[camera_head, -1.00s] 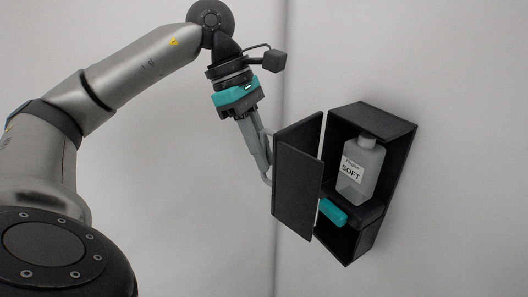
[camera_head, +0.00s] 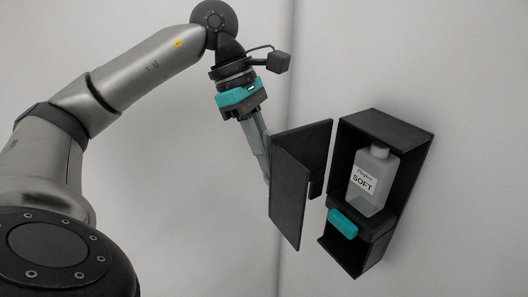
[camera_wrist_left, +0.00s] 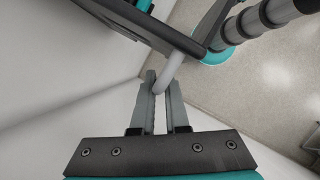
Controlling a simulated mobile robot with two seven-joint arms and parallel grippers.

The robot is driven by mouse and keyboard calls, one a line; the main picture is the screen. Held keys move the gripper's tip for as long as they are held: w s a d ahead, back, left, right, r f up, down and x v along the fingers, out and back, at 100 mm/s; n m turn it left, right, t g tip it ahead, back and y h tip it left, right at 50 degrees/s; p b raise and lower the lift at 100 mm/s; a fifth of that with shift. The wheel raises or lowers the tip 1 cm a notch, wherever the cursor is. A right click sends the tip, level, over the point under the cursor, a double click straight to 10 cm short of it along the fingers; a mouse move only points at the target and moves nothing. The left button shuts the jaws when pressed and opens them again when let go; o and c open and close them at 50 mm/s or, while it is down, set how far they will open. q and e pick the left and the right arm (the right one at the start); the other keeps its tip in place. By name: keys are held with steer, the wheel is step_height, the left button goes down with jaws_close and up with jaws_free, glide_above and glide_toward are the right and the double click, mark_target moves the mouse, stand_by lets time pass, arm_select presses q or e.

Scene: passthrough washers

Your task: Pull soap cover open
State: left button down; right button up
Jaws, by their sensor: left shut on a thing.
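The dark soap cover (camera_head: 289,200) stands open to the left of the dark soap box (camera_head: 400,130) on the wall, with a gap between them. Inside the open box are a grey bottle (camera_head: 377,193) labelled SOFT and a teal lever (camera_head: 343,223). My left gripper (camera_head: 266,172) is at the cover's left face, its fingertips partly hidden in the head view. In the left wrist view its fingers (camera_wrist_left: 160,95) are shut on the cover's pale handle (camera_wrist_left: 172,68). The dark cover (camera_wrist_left: 125,14) fills the top there. My right gripper is not in view.
The pale wall (camera_head: 470,100) surrounds the box, with a corner line running down behind the cover. In the left wrist view, a speckled floor (camera_wrist_left: 260,85) lies below at right.

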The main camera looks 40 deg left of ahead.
arm_select(q)
steer(key=c, duration=0.9)
jaws_free()
steer(key=shift+w, duration=0.1)
steer(key=shift+r, duration=0.1)
steer(key=shift+p+v, duration=3.35)
steer(key=shift+v, duration=4.15)
steer(key=shift+d, duration=0.1)
